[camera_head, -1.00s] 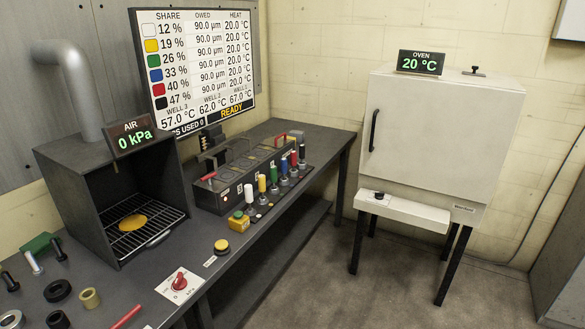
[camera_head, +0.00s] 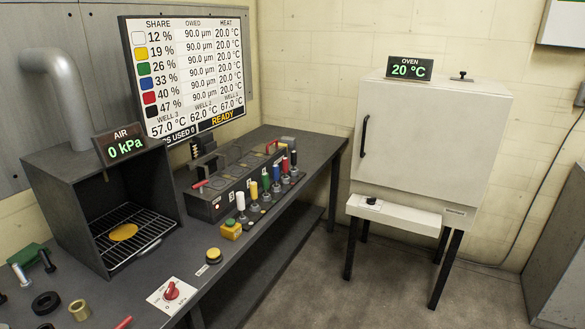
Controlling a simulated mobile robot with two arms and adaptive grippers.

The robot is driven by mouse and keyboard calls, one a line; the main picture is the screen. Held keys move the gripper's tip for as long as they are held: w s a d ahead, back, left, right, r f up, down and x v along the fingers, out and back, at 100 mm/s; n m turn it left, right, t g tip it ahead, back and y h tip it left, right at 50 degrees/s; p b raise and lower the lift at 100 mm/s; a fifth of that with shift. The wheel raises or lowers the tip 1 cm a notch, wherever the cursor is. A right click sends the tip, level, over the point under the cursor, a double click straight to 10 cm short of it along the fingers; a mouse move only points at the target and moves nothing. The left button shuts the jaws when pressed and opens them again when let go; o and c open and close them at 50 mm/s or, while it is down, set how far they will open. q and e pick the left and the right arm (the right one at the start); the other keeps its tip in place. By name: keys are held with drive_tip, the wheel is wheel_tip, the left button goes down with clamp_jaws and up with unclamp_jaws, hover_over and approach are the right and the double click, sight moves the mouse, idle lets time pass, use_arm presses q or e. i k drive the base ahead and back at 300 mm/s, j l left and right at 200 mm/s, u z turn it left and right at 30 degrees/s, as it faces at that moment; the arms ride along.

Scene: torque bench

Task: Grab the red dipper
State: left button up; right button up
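The red dipper (camera_head: 285,165) stands upright in a row of coloured dippers along the front of a dark multi-well unit on the bench. It is between the blue dipper (camera_head: 276,174) and the black dipper (camera_head: 294,159), near the far end of the row. The green dipper (camera_head: 265,182), yellow dipper (camera_head: 253,190) and white dipper (camera_head: 241,203) stand nearer. Neither of my grippers is in view.
The dark bench (camera_head: 287,236) runs along the left wall. A black hood (camera_head: 58,205) with a wire rack stands left of the dippers. A yellow button (camera_head: 213,254) and a red knob (camera_head: 171,291) are in front. A white oven (camera_head: 425,148) stands right, with open floor before it.

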sight(285, 179)
drive_tip(key=i+l+u, duration=0.15)
drive_tip(key=i+l, duration=1.05)
